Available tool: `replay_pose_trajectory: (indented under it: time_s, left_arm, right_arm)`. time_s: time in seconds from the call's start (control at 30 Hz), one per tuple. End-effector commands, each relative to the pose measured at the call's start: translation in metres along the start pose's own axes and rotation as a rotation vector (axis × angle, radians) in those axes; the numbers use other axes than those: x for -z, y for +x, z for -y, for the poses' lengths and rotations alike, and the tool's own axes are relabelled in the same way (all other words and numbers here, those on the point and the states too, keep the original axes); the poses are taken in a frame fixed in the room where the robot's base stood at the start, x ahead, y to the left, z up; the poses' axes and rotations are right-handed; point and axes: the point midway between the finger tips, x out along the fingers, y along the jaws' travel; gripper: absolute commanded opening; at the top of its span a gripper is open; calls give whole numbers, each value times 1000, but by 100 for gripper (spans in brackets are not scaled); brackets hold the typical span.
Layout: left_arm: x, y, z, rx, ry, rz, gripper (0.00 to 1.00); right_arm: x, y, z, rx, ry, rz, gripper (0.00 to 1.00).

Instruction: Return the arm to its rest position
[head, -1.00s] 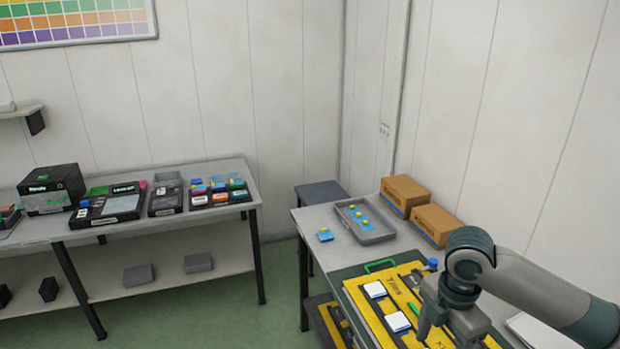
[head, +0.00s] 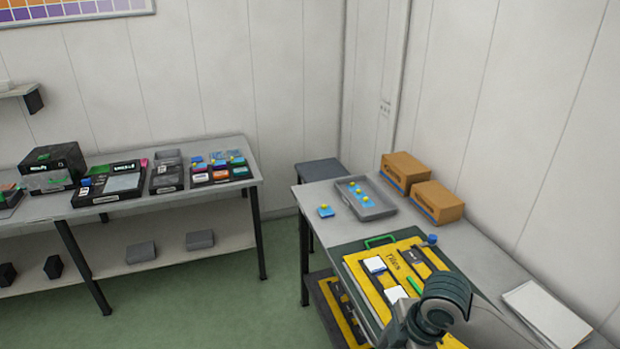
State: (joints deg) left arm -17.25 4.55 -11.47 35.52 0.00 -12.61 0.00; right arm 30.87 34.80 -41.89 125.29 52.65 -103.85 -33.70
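My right arm (head: 440,305) comes in at the bottom right of the head view, above the lower part of the yellow tile board (head: 362,276). Its gripper is mostly cut off or hidden at the bottom edge, so its fingers cannot be read. My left arm and gripper are not in view. The board carries white tiles (head: 375,265), dark slots and a green piece (head: 414,285).
A grey tray (head: 383,211) with blue-and-yellow pieces and two cardboard boxes (head: 437,202) stand at the back of the right table. A blue piece (head: 325,211) lies left of the tray. White sheets (head: 546,313) lie at right. Another table (head: 225,189) holds dark boxes.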

Motion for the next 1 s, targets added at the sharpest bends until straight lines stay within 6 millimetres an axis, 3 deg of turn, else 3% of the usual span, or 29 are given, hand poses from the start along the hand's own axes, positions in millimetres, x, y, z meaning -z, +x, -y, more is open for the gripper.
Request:
replay_pose_trajectory:
  time_s: [0.2,0.47,0.67,1.0]
  left_arm:
    - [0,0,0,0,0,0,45]
    - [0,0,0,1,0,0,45]
    - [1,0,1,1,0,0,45]
    - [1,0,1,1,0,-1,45]
  right_arm:
    - [26,35,31,-53,211,-95,65]
    - [33,63,68,-112,516,-164,65]
    - [21,78,103,-153,781,-174,65]
    - [-25,91,173,-227,1185,-97,65]
